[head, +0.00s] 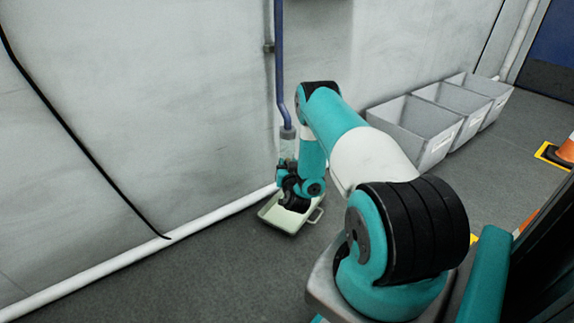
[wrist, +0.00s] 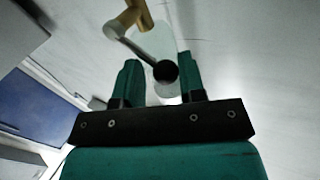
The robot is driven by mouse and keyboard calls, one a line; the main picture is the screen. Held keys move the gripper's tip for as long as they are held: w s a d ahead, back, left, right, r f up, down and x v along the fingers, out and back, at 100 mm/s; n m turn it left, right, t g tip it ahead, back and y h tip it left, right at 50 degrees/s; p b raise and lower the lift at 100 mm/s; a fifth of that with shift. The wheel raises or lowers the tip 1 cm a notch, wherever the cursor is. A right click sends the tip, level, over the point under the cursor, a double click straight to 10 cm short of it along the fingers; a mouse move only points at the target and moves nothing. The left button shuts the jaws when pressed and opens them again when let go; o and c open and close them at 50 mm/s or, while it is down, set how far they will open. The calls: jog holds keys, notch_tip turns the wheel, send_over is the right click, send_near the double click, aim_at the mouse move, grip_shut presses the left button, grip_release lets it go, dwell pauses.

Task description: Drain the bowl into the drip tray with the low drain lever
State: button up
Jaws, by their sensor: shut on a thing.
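The clear bowl (head: 287,148) hangs at the lower end of a blue pipe (head: 279,70) against the wall. The pale green drip tray (head: 273,215) lies on the floor beneath it, partly hidden by my arm. In the wrist view the drain lever (wrist: 143,52) is a thin rod with a black ball knob, coming off a brass valve (wrist: 133,18). The clear bowl (wrist: 150,42) shows behind it. My gripper (wrist: 160,66) has its two teal fingers on either side of the knob, shut on it. In the head view my gripper (head: 286,176) is low, just above the tray. I cannot see any liquid flow.
Several grey bins (head: 420,125) stand along the wall to the right. Orange cones (head: 566,150) on yellow bases are at the far right. A white pipe (head: 110,262) runs along the wall's foot. The floor left of the tray is clear.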

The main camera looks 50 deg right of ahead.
jog(key=shift+s+d+r+m+p, duration=0.15)
jog(key=shift+d+r+m+p, duration=0.1)
jog(key=shift+r+m+p, duration=0.3)
jog(key=shift+d+f+m+g+y, duration=0.15)
jog(key=shift+f+m+g+y, duration=0.2)
jog(key=shift+m+y, duration=0.1)
jog(key=shift+m+y+b, duration=0.25)
jog(key=shift+m+b, duration=0.05)
jog(key=o, duration=0.9)
jog(key=shift+o, duration=0.2)
jog(key=shift+d, duration=0.1)
jog(key=shift+r, duration=0.1)
